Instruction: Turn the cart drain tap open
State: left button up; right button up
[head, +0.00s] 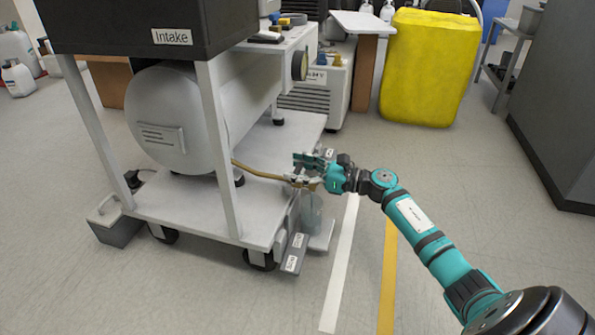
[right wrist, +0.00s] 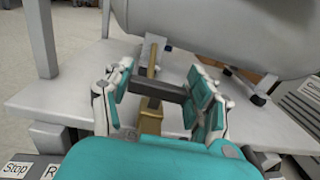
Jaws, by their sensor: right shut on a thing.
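The white cart (head: 190,210) stands left of centre and carries a grey tank (head: 165,112). A brass drain pipe (head: 258,173) runs from under the tank to the cart's right edge. In the right wrist view the brass tap (right wrist: 150,122) sits at the pipe's end with a dark lever (right wrist: 160,90) across it. My right gripper (head: 303,168) is at the tap, with one finger at each end of the lever. It is shut on the lever, and the fingers partly hide the tap in the head view. My left gripper is not in view.
A clear container (head: 311,212) is below the tap beside the cart's edge. Grey labelled pedals (head: 293,258) stick out at the cart's lower right. The floor at right, with white and yellow lines, is clear.

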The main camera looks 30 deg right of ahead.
jog(key=shift+n+g+y, duration=0.3)
jog(key=shift+y, duration=0.1)
jog(key=o, duration=1.2)
